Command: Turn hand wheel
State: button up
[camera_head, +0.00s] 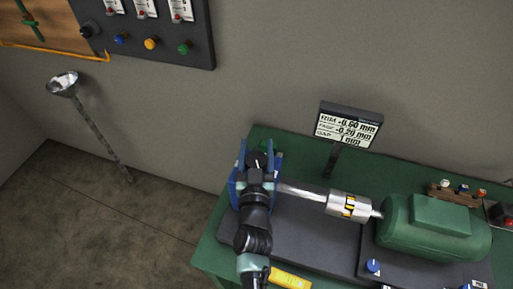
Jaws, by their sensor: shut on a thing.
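My gripper (258,168) is at the end of my dark arm, over the blue housing (236,190) on the left part of the green bench. I see it from above and behind. Its jaws are shut on a part that my own wrist hides. I cannot make out a hand wheel. A silver shaft (303,192) leads right from the housing to a silver coupling (348,206) with a yellow and black label. A green motor (430,228) stands at the right end of this line.
A display (348,127) behind the shaft reads RIM -0.60 mm, FACE -0.29 mm and GAP 1 mm. A blue knob (373,265) is in front of the motor. A yellow item (290,278) lies near my arm. A silver funnel-topped pole (88,118) leans at left; floor there is clear.

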jog(key=c, duration=0.3)
jog(key=shift+p, duration=0.3)
jog(key=shift+r+m+h+p, duration=0.2)
jog(key=shift+m+h+p, duration=0.15)
jog(key=shift+p, duration=0.6)
jog(key=shift+r+h+p, duration=0.1)
jog(key=shift+h+p, duration=0.15)
jog(key=shift+p, duration=0.35)
jog(key=m+h+p, duration=0.1)
jog(key=p, duration=0.3)
jog(key=shift+d+h, duration=0.2)
jog(key=shift+h, duration=0.2)
jog(key=shift+s+d+f+m+g+h+p, duration=0.15)
jog(key=shift+m+g+h+p, duration=0.15)
jog(key=shift+m+h, duration=0.3)
jog(key=shift+w+d+f+m+g+h+p, duration=0.15)
jog(key=shift+m+h+p, duration=0.25)
jog(key=shift+h, duration=0.4)
jog(key=shift+s+d+f+m+g+h+b, duration=0.1)
jog(key=shift+s+d+m+g+h+b, duration=0.1)
jog(key=shift+m+g+h, duration=0.55)
jog(key=shift+s+d+m+g+h+b, duration=0.1)
jog(key=shift+s+d+m+g+h, duration=0.1)
jog(key=shift+m+h, duration=0.55)
jog(key=shift+d+h, duration=0.1)
jog(key=shift+h, duration=0.2)
